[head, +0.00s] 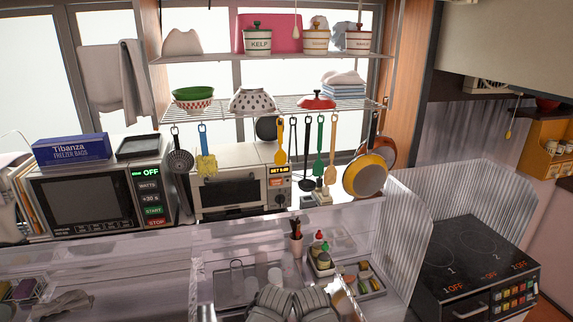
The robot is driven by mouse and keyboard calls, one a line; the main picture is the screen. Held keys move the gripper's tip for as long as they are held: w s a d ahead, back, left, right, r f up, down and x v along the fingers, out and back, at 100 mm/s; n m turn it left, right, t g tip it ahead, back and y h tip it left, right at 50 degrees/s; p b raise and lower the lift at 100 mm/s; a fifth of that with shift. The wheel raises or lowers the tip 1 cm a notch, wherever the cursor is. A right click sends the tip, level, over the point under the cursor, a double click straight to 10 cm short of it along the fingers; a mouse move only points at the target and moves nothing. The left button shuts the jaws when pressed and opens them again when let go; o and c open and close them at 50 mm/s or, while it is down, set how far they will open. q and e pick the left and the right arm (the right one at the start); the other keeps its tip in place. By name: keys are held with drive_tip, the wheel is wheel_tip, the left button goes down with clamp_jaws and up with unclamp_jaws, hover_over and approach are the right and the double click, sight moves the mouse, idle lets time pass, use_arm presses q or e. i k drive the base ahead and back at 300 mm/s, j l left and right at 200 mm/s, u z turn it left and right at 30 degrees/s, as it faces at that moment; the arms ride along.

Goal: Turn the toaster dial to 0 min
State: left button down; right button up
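The toaster oven (226,158) is a cream box with a dark glass door. It stands on the counter behind the clear partition, below the hanging utensils. Its control column is on the right side of its front, with a small lit display (279,170) whose digits are too small to read surely. An orange-red label and a knob-like control show below the display. The dial's exact setting cannot be told.
A microwave (88,200) stands left of the toaster oven. Spatulas and ladles hang from the wire shelf (290,104), some in front of the toaster oven's top and right side. A stove (478,262) stands at lower right.

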sight(279, 199)
drive_tip(key=z, duration=1.5)
drive_tip(key=k+j, duration=0.1)
drive_tip(key=j, duration=0.8)
drive_tip(key=i+z, duration=0.05)
